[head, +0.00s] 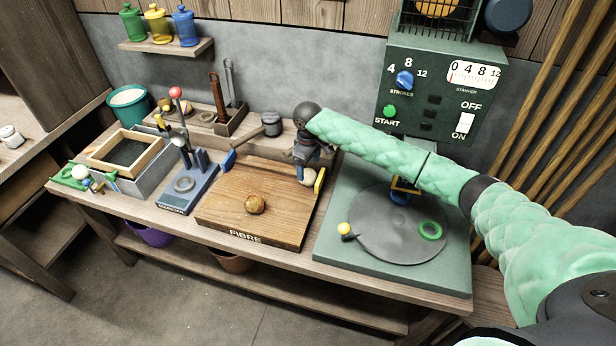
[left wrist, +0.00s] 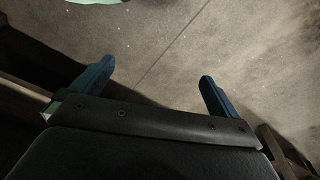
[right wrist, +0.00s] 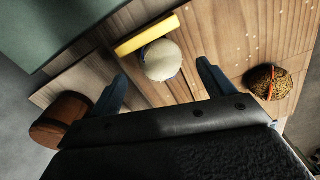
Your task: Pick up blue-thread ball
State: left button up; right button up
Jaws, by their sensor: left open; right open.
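A pale cream ball (right wrist: 160,58) with a hint of blue at its lower edge sits on the wooden FIBRE board (head: 225,207), by a yellow block. It also shows in the head view (head: 306,177), partly below my right gripper (head: 306,156). In the right wrist view that gripper (right wrist: 162,74) is open, and the ball lies just ahead of the gap between its fingers, not gripped. A brown ball with an orange thread (right wrist: 267,82) is on the same board, in the middle in the head view (head: 255,204). My left gripper (left wrist: 154,79) is open and empty over the floor.
The yellow block (right wrist: 147,33) lies beside the pale ball. A green-grey base with a dark round plate (head: 395,232) is right of the board. A blue stand (head: 187,192) and wooden-framed box (head: 125,155) are left. A dark mallet (head: 271,123) lies behind the board.

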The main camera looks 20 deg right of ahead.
aim_at(308, 172)
notch_tip(308, 172, down, 4)
jog(key=shift+w+f+p, duration=0.1)
jog(key=shift+f+p, duration=0.05)
jog(key=shift+p, duration=1)
jog(key=shift+f, duration=0.6)
pick_arm(q)
notch_tip(308, 172, down, 6)
jog(key=s+a, duration=0.1)
jog(key=shift+a, duration=0.35)
jog(key=shift+s+f, duration=0.1)
pick_arm(e)
jog(key=shift+c, duration=0.2)
jog(key=c, duration=1.1)
pick_arm(q)
jog(key=shift+t, duration=0.3)
pick_arm(e)
jog(key=shift+r, duration=0.1)
